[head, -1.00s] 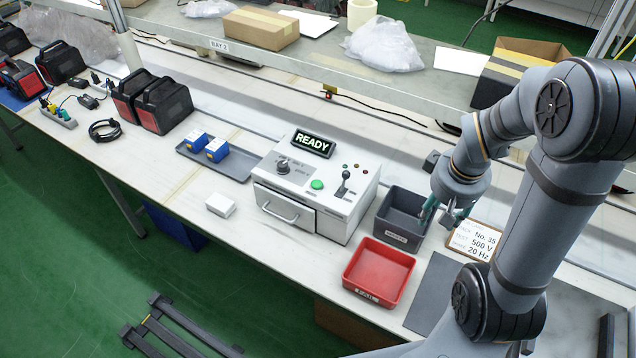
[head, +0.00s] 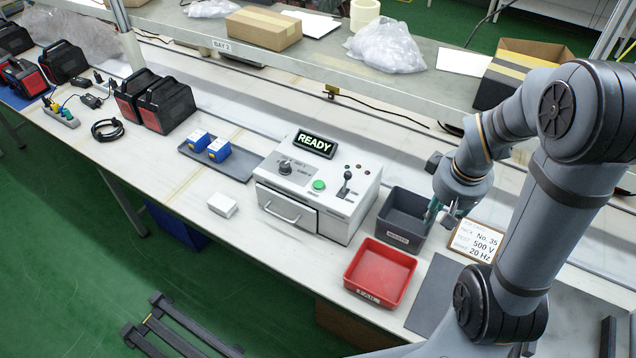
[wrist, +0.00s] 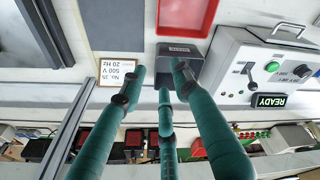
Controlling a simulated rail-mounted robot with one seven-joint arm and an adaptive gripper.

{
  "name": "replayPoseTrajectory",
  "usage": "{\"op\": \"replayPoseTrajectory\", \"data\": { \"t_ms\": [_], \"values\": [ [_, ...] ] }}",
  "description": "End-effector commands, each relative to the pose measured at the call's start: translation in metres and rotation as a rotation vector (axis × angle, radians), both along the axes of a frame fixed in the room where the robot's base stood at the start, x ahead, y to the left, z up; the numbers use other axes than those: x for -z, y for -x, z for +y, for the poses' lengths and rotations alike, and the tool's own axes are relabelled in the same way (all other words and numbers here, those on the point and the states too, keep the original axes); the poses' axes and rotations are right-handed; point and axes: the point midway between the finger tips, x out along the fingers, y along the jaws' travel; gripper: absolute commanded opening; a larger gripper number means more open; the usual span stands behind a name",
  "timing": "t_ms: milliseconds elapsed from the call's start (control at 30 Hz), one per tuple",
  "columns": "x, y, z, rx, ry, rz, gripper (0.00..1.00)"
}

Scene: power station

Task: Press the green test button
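The green button (head: 319,185) is round and sits on the sloped top of a white test box (head: 337,221). It also shows in the wrist view (wrist: 272,67), upside down and to the right of my fingers. A lit sign (head: 314,144) on the box reads READY. My gripper (head: 436,213) hangs to the right of the box, by the dark grey bin (head: 402,237). In the wrist view its teal fingers (wrist: 157,84) are spread apart with nothing between them, so it is open and empty. It is clear of the button.
A black lever (head: 345,184) stands right of the button, and a dark knob (head: 284,167) sits left of it. A red tray (head: 380,273) lies in front of the grey bin. A task card (head: 477,242) lies right of the bin. A shelf (head: 430,86) runs behind.

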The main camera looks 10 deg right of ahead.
Motion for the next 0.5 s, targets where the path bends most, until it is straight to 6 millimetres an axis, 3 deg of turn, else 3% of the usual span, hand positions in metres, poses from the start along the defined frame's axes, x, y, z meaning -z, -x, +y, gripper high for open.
{"op": "replayPoseTrajectory", "data": {
  "t_ms": [500],
  "values": [
    [0.0,0.0,0.0,0.0,0.0,0.0,0.0]
  ]
}}
